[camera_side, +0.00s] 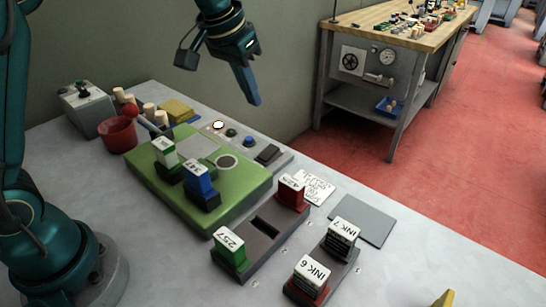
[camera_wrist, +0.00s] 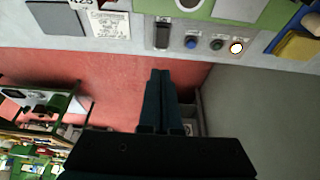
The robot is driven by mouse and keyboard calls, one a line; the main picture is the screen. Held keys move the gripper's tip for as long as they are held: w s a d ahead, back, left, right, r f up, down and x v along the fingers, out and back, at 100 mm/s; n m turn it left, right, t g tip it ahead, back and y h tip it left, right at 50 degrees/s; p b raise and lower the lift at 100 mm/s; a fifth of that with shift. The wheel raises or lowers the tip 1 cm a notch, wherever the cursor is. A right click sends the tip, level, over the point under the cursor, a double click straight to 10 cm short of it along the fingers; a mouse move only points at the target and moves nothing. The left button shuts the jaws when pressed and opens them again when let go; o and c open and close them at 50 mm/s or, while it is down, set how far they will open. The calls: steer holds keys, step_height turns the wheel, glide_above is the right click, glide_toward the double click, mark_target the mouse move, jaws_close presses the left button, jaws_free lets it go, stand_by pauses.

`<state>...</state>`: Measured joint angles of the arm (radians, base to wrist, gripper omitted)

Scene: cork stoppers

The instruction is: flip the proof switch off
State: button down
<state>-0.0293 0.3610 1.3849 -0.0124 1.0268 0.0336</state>
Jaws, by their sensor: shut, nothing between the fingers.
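A grey control strip (camera_side: 204,131) runs along the back of the green press bed. On it are a black rocker-like switch (camera_side: 268,153), a blue button (camera_side: 249,141), a dark green button (camera_side: 231,133) and a glowing white lamp (camera_side: 218,125). The wrist view shows the same black switch (camera_wrist: 162,34), blue button (camera_wrist: 191,42), green button (camera_wrist: 216,44) and lit lamp (camera_wrist: 236,48). I see no readable label naming the proof switch. My gripper (camera_side: 254,101) is shut and empty, in the air above the strip and apart from it. Its fingertips also show in the wrist view (camera_wrist: 160,74).
The green bed (camera_side: 240,190) carries a green and a blue stamp block. Dark holders with labelled blocks stand in front. A red cup (camera_side: 118,135), cork stoppers (camera_side: 148,110) and a grey box (camera_side: 85,108) are at left. A grey plate (camera_side: 362,220) lies right; the wall is behind.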

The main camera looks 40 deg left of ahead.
mark_target(268, 153)
steer(key=shift+w, duration=0.15)
steer(key=x, duration=1.4)
steer(key=shift+s, duration=0.35)
steer(key=shift+f, duration=0.1)
steer(key=shift+w+f, duration=0.2)
steer(key=shift+f, duration=0.05)
steer(key=shift+s, duration=0.95)
